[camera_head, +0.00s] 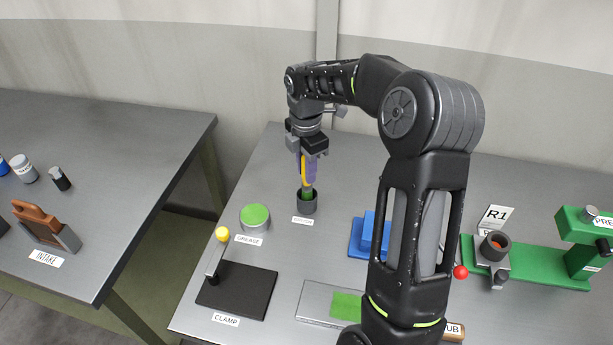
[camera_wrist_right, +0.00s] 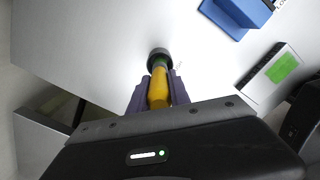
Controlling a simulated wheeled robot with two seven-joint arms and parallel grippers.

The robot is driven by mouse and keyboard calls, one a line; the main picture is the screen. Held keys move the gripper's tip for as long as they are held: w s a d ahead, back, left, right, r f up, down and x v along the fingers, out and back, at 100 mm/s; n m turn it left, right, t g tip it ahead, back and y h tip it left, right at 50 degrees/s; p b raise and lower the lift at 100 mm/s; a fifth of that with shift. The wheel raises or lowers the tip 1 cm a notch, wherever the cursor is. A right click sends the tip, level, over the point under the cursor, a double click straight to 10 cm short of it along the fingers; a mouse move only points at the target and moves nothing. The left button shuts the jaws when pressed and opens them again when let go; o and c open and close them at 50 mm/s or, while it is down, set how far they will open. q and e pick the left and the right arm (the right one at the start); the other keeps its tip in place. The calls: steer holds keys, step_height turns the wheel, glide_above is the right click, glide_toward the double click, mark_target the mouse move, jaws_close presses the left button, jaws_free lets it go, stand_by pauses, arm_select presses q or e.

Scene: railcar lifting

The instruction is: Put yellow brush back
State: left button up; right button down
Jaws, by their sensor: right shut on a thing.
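The yellow brush (camera_head: 303,171) is upright in my right gripper (camera_head: 308,165), which is shut on its handle. The brush's green lower end (camera_head: 307,192) is at the mouth of a dark round cup (camera_head: 307,205) behind a small white label; how deep it sits is hard to tell. My left gripper is not in view.
A grease tin with a green top (camera_head: 255,217) stands left of the cup. The black clamp plate (camera_head: 237,291) with a yellow-knobbed lever is in front. A blue block (camera_head: 366,236) and a green press (camera_head: 540,265) are to the right. My right arm hides part of the table.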

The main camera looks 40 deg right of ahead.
steer(key=shift+f, duration=1.4)
steer(key=shift+f, duration=0.2)
steer(key=c, duration=1.2)
jaws_free()
steer(key=shift+r, duration=0.1)
steer(key=shift+r, duration=0.1)
step_height(320, 180, up, 12)
steer(key=shift+a+r, duration=0.1)
